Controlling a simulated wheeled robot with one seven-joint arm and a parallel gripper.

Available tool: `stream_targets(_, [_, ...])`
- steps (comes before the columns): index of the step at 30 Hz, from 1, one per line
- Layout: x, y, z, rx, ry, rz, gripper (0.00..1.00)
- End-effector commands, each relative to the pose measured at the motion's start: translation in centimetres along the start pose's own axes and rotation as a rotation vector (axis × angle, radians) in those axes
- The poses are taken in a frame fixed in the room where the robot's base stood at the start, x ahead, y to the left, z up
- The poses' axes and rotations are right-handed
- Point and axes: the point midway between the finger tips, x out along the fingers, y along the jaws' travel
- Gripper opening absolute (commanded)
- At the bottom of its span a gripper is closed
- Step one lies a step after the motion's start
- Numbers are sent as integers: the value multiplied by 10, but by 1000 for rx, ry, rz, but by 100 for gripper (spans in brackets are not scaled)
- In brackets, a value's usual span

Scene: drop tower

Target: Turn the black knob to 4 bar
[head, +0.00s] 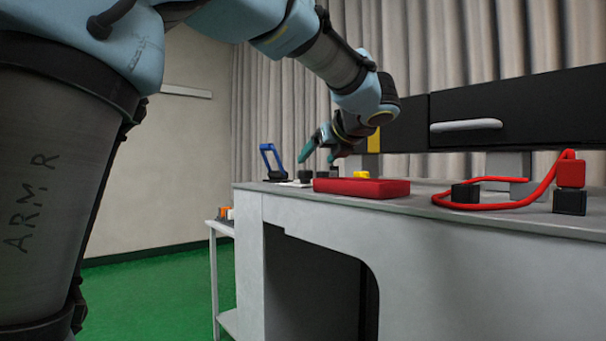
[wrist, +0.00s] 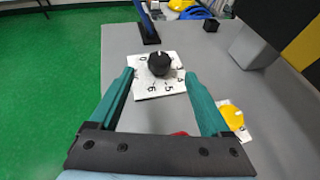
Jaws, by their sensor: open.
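The black knob (wrist: 159,64) sits on a white dial plate (wrist: 146,92) on the grey bench. A short white mark on the knob points toward the top of the wrist view. Several printed numbers show around it; they are small, and those on its far side are hard to read. My gripper (wrist: 159,75) is open, its teal fingers on either side of the knob, tips near it with gaps showing. I cannot tell the height of the tips over the plate. In the head view my gripper (head: 318,159) is above the knob (head: 305,175).
A blue handle on a black base (wrist: 148,25) stands beyond the knob. A yellow knob (wrist: 232,118) on its own white plate is at the right. The head view shows a red block (head: 362,188), a red cable (head: 500,206) and a dark cabinet (head: 520,112) behind.

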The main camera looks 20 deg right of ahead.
Motion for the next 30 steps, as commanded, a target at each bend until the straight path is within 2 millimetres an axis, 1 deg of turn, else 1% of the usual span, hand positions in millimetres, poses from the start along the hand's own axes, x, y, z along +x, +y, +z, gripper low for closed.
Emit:
stream_targets(3, [22,1,1,3,1,4,81])
stream_targets(9, [60,0,0,5,0,3,81])
stream_targets(12, [75,1,1,5,-1,3,81])
stream_targets(15, [85,0,1,5,-1,1,81])
stream_targets(20, [93,0,0,5,-2,0,81])
stream_targets(27, [94,0,0,5,-1,-1,81])
stream_targets(28, [94,0,0,5,-1,-1,80])
stream_targets(30, [94,0,0,5,-1,-1,72])
